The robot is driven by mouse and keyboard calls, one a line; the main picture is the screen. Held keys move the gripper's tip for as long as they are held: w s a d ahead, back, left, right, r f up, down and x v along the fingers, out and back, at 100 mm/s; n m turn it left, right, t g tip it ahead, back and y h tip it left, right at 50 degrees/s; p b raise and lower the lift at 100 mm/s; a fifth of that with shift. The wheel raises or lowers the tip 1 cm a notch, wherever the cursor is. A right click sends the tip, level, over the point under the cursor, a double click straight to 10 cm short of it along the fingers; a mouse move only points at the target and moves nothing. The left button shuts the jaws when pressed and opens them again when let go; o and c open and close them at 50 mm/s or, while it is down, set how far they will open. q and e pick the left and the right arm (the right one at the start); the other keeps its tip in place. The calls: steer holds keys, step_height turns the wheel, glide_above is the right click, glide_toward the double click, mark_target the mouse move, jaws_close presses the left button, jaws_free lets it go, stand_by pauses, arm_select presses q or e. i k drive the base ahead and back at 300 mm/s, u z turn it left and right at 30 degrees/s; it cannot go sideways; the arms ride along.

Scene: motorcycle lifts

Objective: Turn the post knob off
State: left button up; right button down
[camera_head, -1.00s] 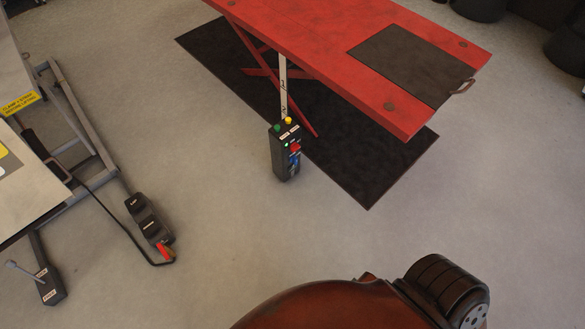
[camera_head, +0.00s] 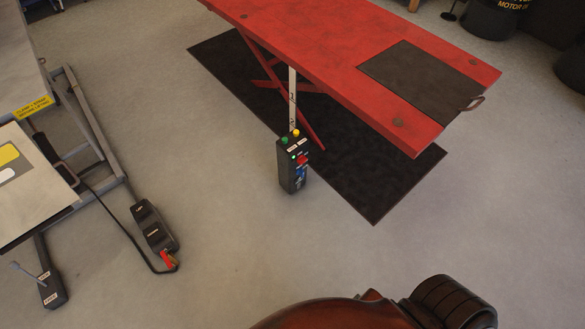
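The control post (camera_head: 291,172) is a dark upright box on the floor in front of the red lift. Its top carries a green button (camera_head: 284,141) and a yellow button (camera_head: 295,133). Its front face has a small green light, a red part (camera_head: 303,159) and a blue part (camera_head: 300,174). Which of these is the knob, and how it is set, is too small to tell. Neither of my grippers is in view.
A red lift table (camera_head: 350,60) stands over a black mat (camera_head: 372,205) behind the post. At left is a grey lift (camera_head: 95,130) with a black foot pedal (camera_head: 154,228) and cable. Dark drums (camera_head: 495,18) stand at top right. The floor before the post is clear.

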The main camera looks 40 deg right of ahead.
mark_target(301, 160)
steer(key=k, duration=0.55)
steer(key=z, duration=0.85)
steer(key=i, duration=1.3)
steer(key=u, duration=0.35)
